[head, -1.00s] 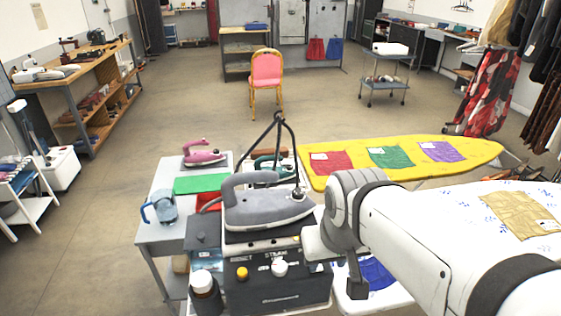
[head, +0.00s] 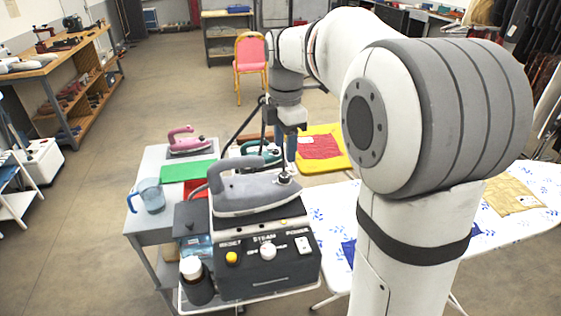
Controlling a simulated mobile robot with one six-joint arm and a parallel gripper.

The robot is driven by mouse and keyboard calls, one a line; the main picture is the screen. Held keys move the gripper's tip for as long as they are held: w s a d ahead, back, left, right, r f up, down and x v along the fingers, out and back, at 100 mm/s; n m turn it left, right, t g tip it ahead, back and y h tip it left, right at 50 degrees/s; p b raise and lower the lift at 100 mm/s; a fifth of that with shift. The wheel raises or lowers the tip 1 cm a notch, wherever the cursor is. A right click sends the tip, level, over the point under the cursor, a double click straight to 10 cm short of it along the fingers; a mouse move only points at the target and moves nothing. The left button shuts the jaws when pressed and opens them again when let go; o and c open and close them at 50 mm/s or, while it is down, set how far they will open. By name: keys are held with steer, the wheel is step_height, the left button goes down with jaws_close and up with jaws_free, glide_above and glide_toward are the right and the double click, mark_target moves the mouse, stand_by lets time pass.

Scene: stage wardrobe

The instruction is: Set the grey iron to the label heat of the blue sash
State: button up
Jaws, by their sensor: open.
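The grey iron (head: 243,194) rests on top of the dark steam station (head: 267,276) in the head view. A small dark knob (head: 285,178) sits near its right end. The blue sash (head: 348,251) lies on the white patterned ironing board (head: 321,218), mostly hidden by my arm; no label can be read on it. My gripper (head: 284,150) is open, pointing down, just above and behind the right end of the iron. Its fingertips are small and partly unclear, and I see nothing held.
The station's front has a yellow reset button (head: 231,258), a white steam knob (head: 268,252) and a power switch (head: 303,244). A pink iron (head: 187,141) and a green iron (head: 262,150) stand behind. A blue jug (head: 150,195) is at left. Open floor lies left.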

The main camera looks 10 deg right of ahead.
mark_target(284, 175)
steer(key=shift+w+f+p, duration=0.1)
steer(key=shift+f+p, duration=0.25)
steer(key=shift+f, duration=3.5)
steer(key=c, duration=1)
steer(key=shift+o, duration=0.2)
steer(key=m, duration=1.1)
steer(key=shift+b, duration=0.3)
steer(key=shift+m, duration=0.4)
